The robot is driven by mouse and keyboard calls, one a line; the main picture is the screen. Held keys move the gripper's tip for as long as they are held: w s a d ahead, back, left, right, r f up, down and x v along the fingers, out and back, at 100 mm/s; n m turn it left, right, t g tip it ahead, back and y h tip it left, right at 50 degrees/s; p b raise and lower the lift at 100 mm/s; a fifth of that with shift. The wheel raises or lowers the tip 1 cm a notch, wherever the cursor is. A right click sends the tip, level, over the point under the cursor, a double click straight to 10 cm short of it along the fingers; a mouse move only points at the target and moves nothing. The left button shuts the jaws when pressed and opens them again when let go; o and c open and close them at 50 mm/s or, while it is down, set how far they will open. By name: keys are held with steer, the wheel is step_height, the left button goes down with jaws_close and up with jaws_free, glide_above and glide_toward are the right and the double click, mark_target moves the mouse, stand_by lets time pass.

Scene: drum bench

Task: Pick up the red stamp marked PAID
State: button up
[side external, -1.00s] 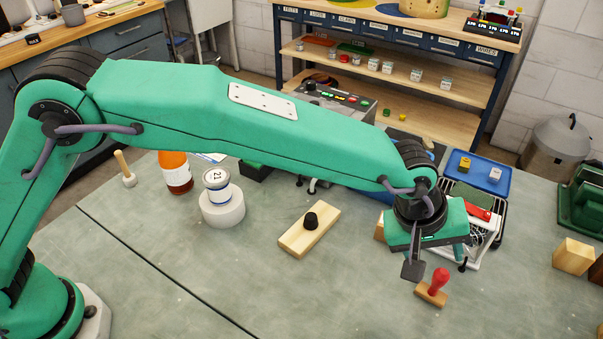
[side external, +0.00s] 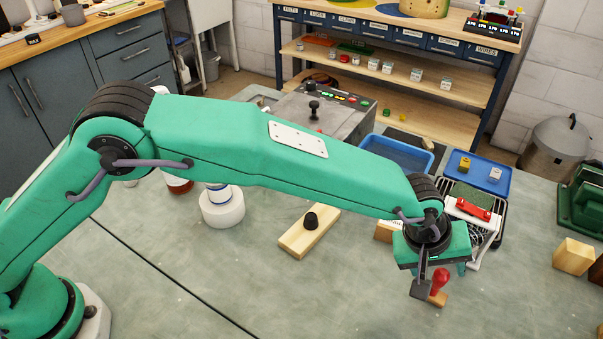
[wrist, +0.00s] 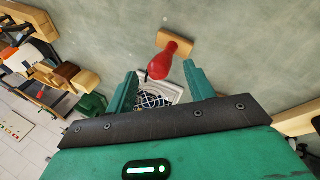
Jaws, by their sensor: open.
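The red stamp (side external: 441,281) stands upright on the bench, with a red knob handle and a pale wooden base. In the wrist view its handle (wrist: 163,62) shows ahead of the jaws. No PAID marking can be read in either view. My gripper (side external: 435,277) is open and low over the stamp. In the side view its dark near finger overlaps the left part of the stamp's base. In the wrist view the handle appears between the two green fingers. Nothing is held, and I cannot tell whether a finger touches the stamp.
A wooden board with a black knob (side external: 310,220) lies to the left. A wire basket (side external: 486,228) and a red-topped item (side external: 473,209) are behind the gripper. Wooden blocks (side external: 573,256) stand to the right. The bench in front of the stamp is clear.

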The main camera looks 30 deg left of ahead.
steer(key=shift+x, duration=0.8)
steer(key=shift+c, duration=0.4)
jaws_close()
